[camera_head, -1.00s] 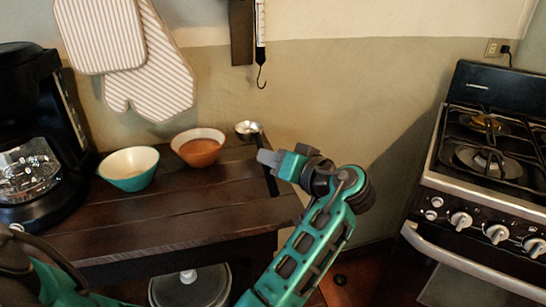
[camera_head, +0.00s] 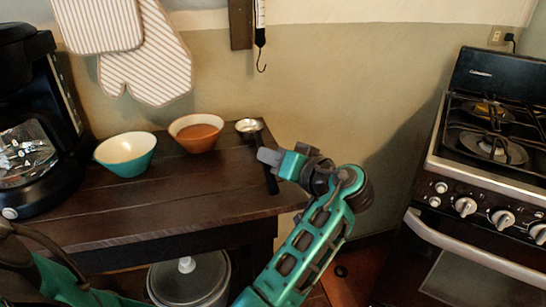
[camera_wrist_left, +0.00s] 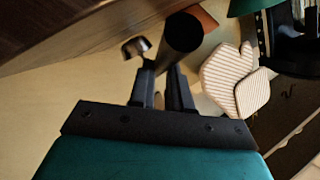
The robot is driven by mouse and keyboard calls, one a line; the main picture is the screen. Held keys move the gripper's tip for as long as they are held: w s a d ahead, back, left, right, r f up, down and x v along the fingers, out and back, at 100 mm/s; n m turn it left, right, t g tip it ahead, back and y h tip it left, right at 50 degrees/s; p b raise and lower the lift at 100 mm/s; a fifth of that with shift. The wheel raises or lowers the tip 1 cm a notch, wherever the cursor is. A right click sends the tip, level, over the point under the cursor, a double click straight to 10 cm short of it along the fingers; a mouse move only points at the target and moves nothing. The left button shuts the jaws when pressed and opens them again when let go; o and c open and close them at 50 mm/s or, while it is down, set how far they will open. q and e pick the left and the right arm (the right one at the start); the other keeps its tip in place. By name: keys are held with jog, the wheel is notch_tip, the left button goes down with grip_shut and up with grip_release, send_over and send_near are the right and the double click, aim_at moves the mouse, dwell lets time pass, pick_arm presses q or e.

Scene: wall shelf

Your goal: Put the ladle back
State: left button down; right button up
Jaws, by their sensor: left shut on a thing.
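The ladle has a small shiny metal bowl (camera_head: 249,126) and a black handle (camera_head: 270,178). My left gripper (camera_head: 268,157) is shut on the black handle, near the right end of the wooden counter. In the left wrist view the dark round end of the ladle's handle (camera_wrist_left: 182,33) stands between my left fingers (camera_wrist_left: 163,82), with the metal bowl beside it. The head view does not show clearly how far the ladle is above the counter. A black hook (camera_head: 262,66) hangs on the wall above and behind it. My right gripper is not in view.
A teal bowl (camera_head: 126,158) and an orange bowl (camera_head: 196,135) stand on the counter (camera_head: 150,205) left of the ladle. A coffee maker (camera_head: 30,130) is far left. Striped mitts (camera_head: 150,60) hang on the wall. A stove (camera_head: 480,190) stands at right. The wall beneath the hook is clear.

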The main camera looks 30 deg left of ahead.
pick_arm(q)
jog(key=shift+f, duration=0.25)
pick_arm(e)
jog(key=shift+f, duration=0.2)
pick_arm(q)
jog(key=c, duration=1)
grip_release()
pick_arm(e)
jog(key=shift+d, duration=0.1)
